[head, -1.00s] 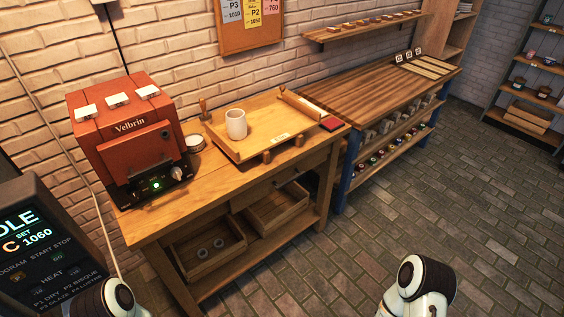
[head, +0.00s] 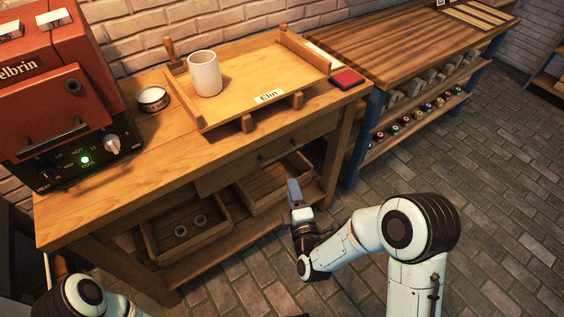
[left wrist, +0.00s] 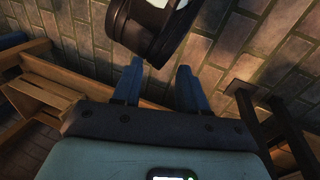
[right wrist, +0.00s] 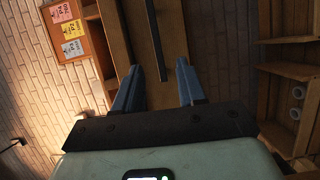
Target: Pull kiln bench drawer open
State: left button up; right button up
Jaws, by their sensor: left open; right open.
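The kiln bench (head: 130,205) stands at the left of the head view. Its drawer (head: 222,179) is a wooden front under the top, flush and shut, with a dark bar handle (head: 280,153). My right gripper (head: 294,188) is in front of and below the handle, apart from it. In the right wrist view, the handle (right wrist: 153,40) runs between and beyond the open, empty blue fingers (right wrist: 156,68). My left gripper (left wrist: 160,68) is open and empty in the left wrist view, over the floor; the head view does not show it.
A red kiln (head: 60,110), a white mug (head: 204,74) and a wooden tray (head: 255,62) are on the bench top. Two wooden crates (head: 215,234) sit on the shelf below the drawer. Brick floor (head: 485,190) is free at right.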

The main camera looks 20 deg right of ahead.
aim_at(283, 158)
jog(key=w, duration=0.4)
jog(key=w+b, duration=0.1)
jog(key=w, duration=0.8)
jog(key=shift+w+d+r, duration=0.15)
jog(key=shift+d+r, duration=0.1)
pick_arm(q)
jog(key=shift+w+a+f+t, duration=0.2)
jog(key=shift+w+a+f, duration=0.15)
jog(key=shift+w, duration=0.2)
jog(key=shift+w+a+f+t, duration=0.2)
jog(key=shift+w+a+f, duration=0.05)
jog(key=shift+w+f, duration=0.25)
jog(key=shift+r, duration=0.1)
pick_arm(e)
grip_shut()
